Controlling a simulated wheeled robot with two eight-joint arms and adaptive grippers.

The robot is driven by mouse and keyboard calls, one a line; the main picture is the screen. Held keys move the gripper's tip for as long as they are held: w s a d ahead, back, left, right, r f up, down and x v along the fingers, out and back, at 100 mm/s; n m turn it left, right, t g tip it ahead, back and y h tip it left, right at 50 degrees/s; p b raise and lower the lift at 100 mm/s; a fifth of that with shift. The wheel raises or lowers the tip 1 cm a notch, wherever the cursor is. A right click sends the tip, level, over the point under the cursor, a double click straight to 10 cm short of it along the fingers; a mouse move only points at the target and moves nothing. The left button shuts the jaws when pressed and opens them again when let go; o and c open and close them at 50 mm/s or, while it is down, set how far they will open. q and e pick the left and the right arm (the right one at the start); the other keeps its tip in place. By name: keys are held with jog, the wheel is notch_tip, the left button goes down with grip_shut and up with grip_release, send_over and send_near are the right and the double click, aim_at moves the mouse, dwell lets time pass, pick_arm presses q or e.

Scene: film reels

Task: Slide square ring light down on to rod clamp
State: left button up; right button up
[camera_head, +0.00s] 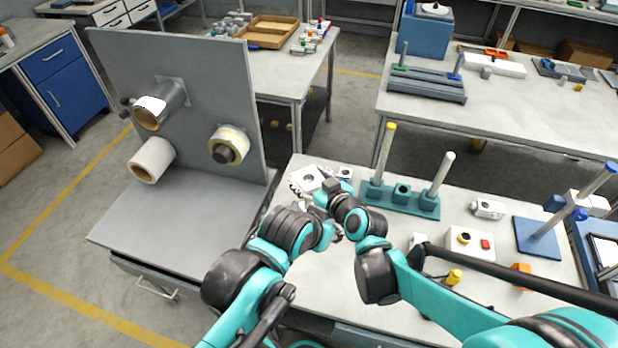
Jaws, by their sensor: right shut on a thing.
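A white square piece with a round dark opening, which looks like the square ring light (307,176), is near the table's back left edge. My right gripper (322,196) is right beside it and shut on it; the fingertips are small and partly hidden. My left gripper (302,207) is close by, below the white piece, largely covered by its own arm, and its jaws cannot be made out. At the far right, a blue base (537,238) carries a slanting rod (570,205) with blue clamp pieces (580,213), which looks like the rod clamp.
A teal fixture (400,197) with two upright posts stands just right of my grippers. A grey reel panel (200,60) stands left.

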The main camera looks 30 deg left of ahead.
aim_at(309, 202)
jog(key=shift+f+b, duration=1.9)
jog(key=shift+f, duration=0.4)
jog(key=shift+f, duration=0.1)
jog(key=shift+f+b, duration=2.25)
jog(key=shift+f, duration=0.2)
jog(key=shift+f+b, duration=0.35)
jog(key=shift+f, duration=0.05)
jog(key=o, duration=1.4)
jog(key=shift+c, duration=0.2)
notch_tip(309, 202, up, 10)
jog(key=shift+r, duration=0.1)
